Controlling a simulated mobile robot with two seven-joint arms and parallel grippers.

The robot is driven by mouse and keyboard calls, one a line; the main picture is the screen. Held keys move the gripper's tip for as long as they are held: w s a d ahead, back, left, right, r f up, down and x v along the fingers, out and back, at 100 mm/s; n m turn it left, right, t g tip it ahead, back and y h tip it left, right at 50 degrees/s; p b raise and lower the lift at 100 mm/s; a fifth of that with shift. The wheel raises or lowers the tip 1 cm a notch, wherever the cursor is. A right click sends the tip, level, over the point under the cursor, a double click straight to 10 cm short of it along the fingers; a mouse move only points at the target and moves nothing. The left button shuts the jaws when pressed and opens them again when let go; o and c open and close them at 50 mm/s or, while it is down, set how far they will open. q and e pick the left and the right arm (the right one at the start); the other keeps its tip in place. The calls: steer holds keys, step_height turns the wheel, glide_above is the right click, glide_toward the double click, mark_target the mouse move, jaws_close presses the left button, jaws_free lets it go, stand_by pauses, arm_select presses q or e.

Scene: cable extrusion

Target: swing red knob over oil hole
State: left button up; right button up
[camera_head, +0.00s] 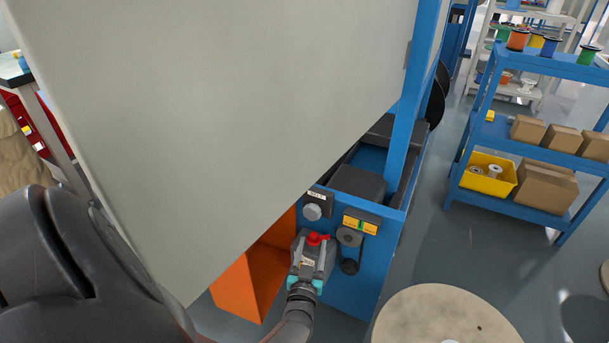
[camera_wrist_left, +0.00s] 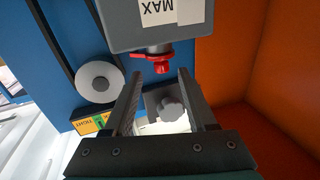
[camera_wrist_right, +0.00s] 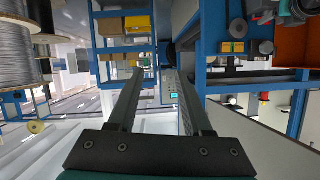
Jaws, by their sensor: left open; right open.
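The red knob (camera_head: 317,238) sits on a small grey unit on the front of the blue machine. In the left wrist view, the red knob (camera_wrist_left: 162,66) shows against a grey box (camera_wrist_left: 150,38) with a MAX label, which appears upside down. My left gripper (camera_wrist_left: 160,76) is open. Its fingertips are on either side of the red knob, with gaps visible; I cannot tell whether they reach its depth. I cannot make out the oil hole. My right gripper (camera_wrist_right: 160,72) is open and empty, away from the knob; it is not clearly visible in the head view.
An orange bin (camera_head: 262,275) stands left of the unit. A large pale panel (camera_head: 230,110) overhangs it. A grey round knob (camera_wrist_left: 172,108) shows beyond the left fingers. A blue shelf (camera_head: 530,135) with boxes stands right, with a large spool (camera_head: 435,315) in front.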

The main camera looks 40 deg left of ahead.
arm_select(q)
steer(key=p+v, duration=0.3)
steer(key=v, duration=0.8)
steer(key=shift+s, duration=0.2)
arm_select(e)
steer(key=s+d+f+g+h, duration=0.1)
steer(key=s+d+g+h, duration=0.2)
steer(key=d+g, duration=0.3)
steer(key=shift+s+d+h, duration=0.3)
steer(key=shift+s+d, duration=0.05)
steer(key=shift+d, duration=0.15)
arm_select(q)
steer(key=shift+d, duration=0.1)
steer(key=shift+w, duration=0.1)
